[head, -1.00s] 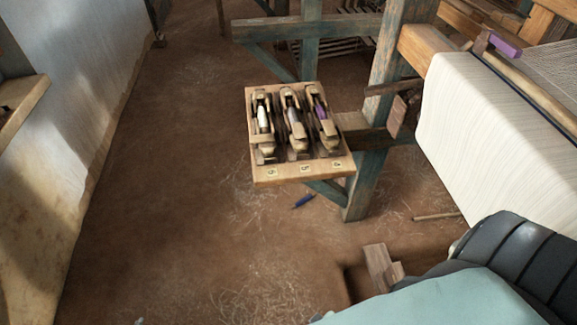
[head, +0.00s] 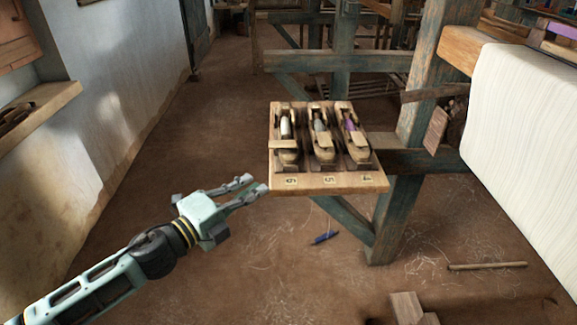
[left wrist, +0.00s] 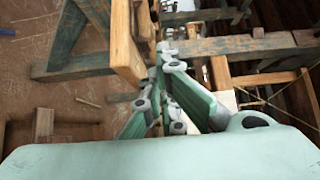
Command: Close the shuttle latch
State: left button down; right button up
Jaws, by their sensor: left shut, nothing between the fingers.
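Three wooden shuttles lie side by side on a wooden tray (head: 300,184) in the head view. The left shuttle (head: 287,153) has a white bobbin, the middle shuttle (head: 323,152) a greyish one and the right shuttle (head: 357,151) a purple one. Small wooden pieces cross them; which latch stands open is too small to tell. My left gripper (head: 258,184) is shut and empty, its fingertips near the tray's front left corner. In the left wrist view, the fingers (left wrist: 166,56) are beside the tray's edge (left wrist: 124,50); contact is unclear. My right gripper is not in view.
A blue-green loom post (head: 412,130) stands right of the tray, with white cloth (head: 520,130) beyond it. A blue object (head: 324,238) and a stick (head: 487,266) lie on the floor. A plastered wall (head: 110,90) is at left, with open floor between.

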aim_at(276, 172)
pick_arm(q)
jog(key=b+x, duration=0.1)
jog(key=x, duration=0.7)
jog(key=shift+w+d+f, duration=0.1)
jog(key=shift+w+d, duration=0.15)
jog(key=shift+w, duration=0.05)
jog(key=w, duration=0.2)
jog(key=shift+w+b, duration=0.25)
jog(key=shift+b, duration=0.05)
jog(key=shift+w, duration=0.85)
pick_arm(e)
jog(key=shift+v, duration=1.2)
pick_arm(q)
jog(key=shift+a, duration=0.15)
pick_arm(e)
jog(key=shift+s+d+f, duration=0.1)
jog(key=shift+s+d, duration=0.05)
